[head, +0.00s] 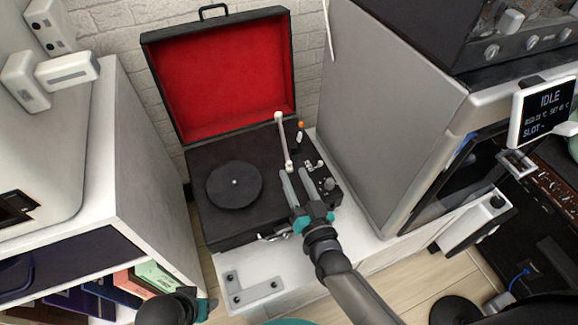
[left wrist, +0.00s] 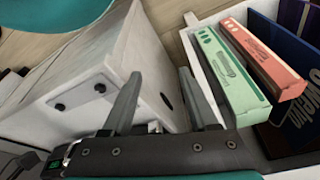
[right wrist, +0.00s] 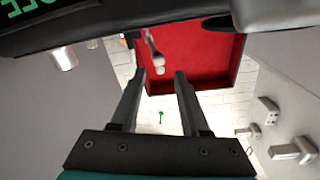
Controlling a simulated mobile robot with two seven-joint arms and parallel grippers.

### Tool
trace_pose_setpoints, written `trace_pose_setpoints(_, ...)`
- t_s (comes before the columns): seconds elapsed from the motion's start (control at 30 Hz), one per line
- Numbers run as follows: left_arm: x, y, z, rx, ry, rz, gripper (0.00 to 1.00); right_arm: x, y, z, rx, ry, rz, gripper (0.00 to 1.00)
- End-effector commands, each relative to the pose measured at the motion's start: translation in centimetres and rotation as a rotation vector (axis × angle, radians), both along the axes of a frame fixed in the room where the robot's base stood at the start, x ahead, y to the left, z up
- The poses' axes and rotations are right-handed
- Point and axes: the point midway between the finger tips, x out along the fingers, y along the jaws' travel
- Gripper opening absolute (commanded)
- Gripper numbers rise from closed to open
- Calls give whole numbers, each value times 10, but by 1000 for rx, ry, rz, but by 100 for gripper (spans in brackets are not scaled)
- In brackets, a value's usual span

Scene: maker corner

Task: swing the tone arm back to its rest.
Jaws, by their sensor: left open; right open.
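A black suitcase record player (head: 222,228) stands open on a white cabinet, its red-lined lid (head: 222,75) tilted back. Its dark round platter (head: 235,186) lies left of the pale tone arm (head: 284,140). The tone arm runs front to back at the platter's right, clear of it as seen from above. My right gripper (head: 294,172) is open, fingertips close to the tone arm's front end; contact is unclear. In the right wrist view, a pale rod end, probably the tone arm (right wrist: 154,55), shows just beyond the fingertips. My left gripper (left wrist: 160,75) is open and empty at the lower left.
An orange-tipped post (head: 300,126) stands right of the tone arm, with small knobs (head: 328,184) nearby. A tall grey cabinet (head: 385,110) closes off the right side. Green and salmon boxes (left wrist: 232,75) are near my left gripper.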

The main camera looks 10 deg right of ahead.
Motion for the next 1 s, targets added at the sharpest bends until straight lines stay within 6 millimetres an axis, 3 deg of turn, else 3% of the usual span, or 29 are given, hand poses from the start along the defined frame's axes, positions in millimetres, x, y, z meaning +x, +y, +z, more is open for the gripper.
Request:
trace_pose_setpoints(0.3,9,-1,26,-5,-41,2,59,39,5,-2,0,-1,-1,46)
trace_pose_setpoints(0.77,11,-2,35,-7,-52,1,59,47,6,0,0,1,-1,46)
trace_pose_setpoints(1.0,11,-2,35,-7,-52,1,59,47,6,0,0,1,-1,21)
